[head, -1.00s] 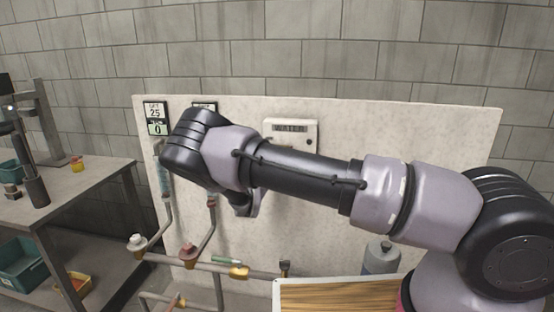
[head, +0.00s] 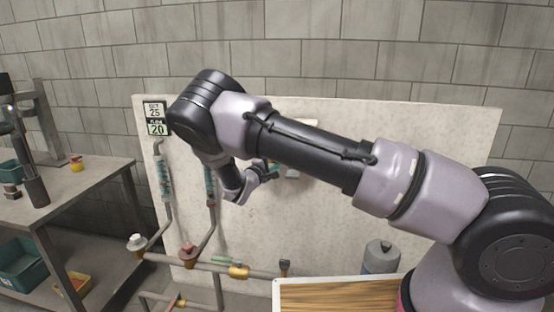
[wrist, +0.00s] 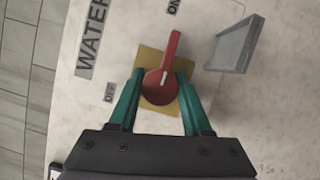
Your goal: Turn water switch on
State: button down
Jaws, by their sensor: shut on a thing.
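The water switch (wrist: 162,85) is a red round knob with a lever on a gold plate (wrist: 150,70), seen in the wrist view. Its lever points up toward the ON label (wrist: 173,7); the OFF label (wrist: 109,93) is at lower left. My gripper (wrist: 154,78) has its green fingers on both sides of the round knob, shut on it. In the head view my gripper (head: 268,168) is at the wall panel, and my arm hides most of the switch box. The display (head: 156,119) at the panel's upper left reads 25 above 20.
A grey bracket-like piece (wrist: 234,44) stands right of the switch. Pipes with valves (head: 238,272) run below the panel (head: 400,150). A grey cylinder (head: 381,256) and a wooden-topped surface (head: 335,293) are at lower right. A workbench (head: 75,185) stands at left.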

dwell(0.4)
jog(key=shift+c, duration=1.7)
grip_release()
jog(key=r+v, duration=0.1)
jog(key=v, duration=0.9)
jog(key=shift+s+a+f, duration=0.25)
jog(key=shift+s+f, duration=0.15)
jog(key=shift+f, duration=0.1)
